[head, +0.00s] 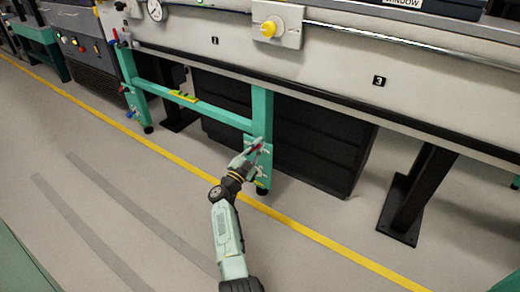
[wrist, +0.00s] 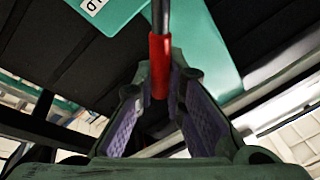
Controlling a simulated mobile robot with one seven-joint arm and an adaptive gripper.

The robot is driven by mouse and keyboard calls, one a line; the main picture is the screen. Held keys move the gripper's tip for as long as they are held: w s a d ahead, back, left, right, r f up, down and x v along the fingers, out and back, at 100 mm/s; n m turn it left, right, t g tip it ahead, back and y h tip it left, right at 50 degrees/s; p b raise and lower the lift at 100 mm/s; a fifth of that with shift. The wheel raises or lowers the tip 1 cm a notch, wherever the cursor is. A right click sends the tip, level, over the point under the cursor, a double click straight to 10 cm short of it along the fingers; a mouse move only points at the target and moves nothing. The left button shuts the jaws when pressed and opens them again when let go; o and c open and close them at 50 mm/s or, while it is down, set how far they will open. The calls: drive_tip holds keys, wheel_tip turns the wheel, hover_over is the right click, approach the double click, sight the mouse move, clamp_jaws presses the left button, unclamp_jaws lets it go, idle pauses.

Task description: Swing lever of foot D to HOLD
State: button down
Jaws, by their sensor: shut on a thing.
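A lever with a red grip (wrist: 159,67) on a dark rod shows in the wrist view, with the grip's lower end between my fingers. My gripper (wrist: 161,80) is shut on this red grip. In the head view, my gripper (head: 252,146) is at the lower part of the right green leg (head: 262,108), where a bit of red shows at its fingers. Which foot this is, and any HOLD mark, cannot be read. A white label (wrist: 94,6) on a green part at the wrist view's top edge is cut off.
A green crossbar (head: 195,104) with a yellow label joins this leg to a left leg (head: 136,95) that bears small coloured handles. A dark cabinet (head: 315,150) stands behind, and a black post (head: 408,192) to the right. The floor in front is clear, crossed by a yellow line (head: 310,233).

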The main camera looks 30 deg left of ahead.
idle(0.3)
drive_tip(key=c, duration=1.6)
unclamp_jaws()
drive_tip(key=shift+c, duration=0.2)
drive_tip(key=shift+r+p, duration=0.15)
drive_tip(key=shift+p, duration=0.15)
